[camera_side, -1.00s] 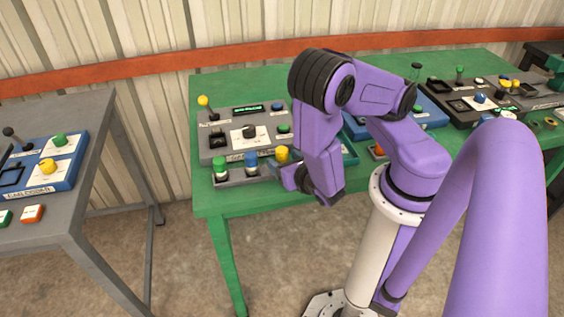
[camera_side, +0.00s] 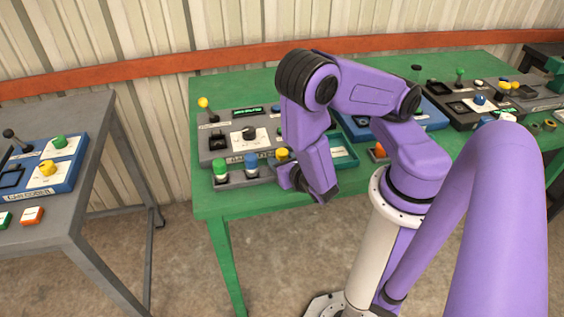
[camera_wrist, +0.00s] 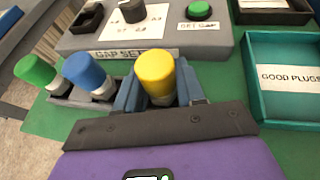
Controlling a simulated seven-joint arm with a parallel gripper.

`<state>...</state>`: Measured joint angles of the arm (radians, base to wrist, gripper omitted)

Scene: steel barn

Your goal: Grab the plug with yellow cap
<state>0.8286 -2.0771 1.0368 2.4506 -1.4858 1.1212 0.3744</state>
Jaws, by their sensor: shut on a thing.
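The plug with the yellow cap (camera_wrist: 155,72) stands between the two blue fingers of my gripper (camera_wrist: 158,92) in the wrist view. The gripper is shut on it. In the side view the yellow cap (camera_side: 281,154) shows just left of my gripper (camera_side: 293,176), which hides most of the plug. The plug with the blue cap (camera_wrist: 84,71) and the plug with the green cap (camera_wrist: 36,71) stand upright in a grey rack (camera_wrist: 75,98) to the left. Whether the yellow plug is still in the rack is hidden by my gripper.
A grey gap-setter box (camera_wrist: 215,48) with a knob and green button stands behind the plugs. A teal tray (camera_wrist: 257,100) labelled GOOD PLUGS lies to the right. A grey table (camera_side: 75,190) stands at left.

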